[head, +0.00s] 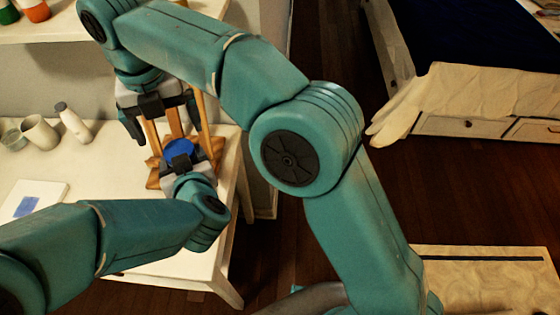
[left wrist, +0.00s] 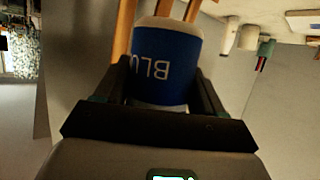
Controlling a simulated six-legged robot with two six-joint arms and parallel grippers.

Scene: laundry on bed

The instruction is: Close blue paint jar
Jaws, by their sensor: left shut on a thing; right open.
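The blue paint jar (head: 180,150) is above the right part of the white table, its blue top facing my head camera. In the left wrist view the jar (left wrist: 160,65) shows a blue label with white letters and a pale band at one end. My left gripper (head: 181,160) is shut on the jar's side, one finger on each side. My right gripper (head: 160,112) is open above and behind the jar, apart from it, its fingers pointing down. I cannot make out a separate lid; whether the jar is covered is unclear.
A wooden stand (head: 203,118) is close behind the jar. On the white table (head: 100,170) are a white bottle (head: 74,124), a cup (head: 40,132), a glass (head: 13,139) and a card with a blue patch (head: 40,200). A shelf (head: 55,28) holds paint jars. A bed (head: 460,100) stands right.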

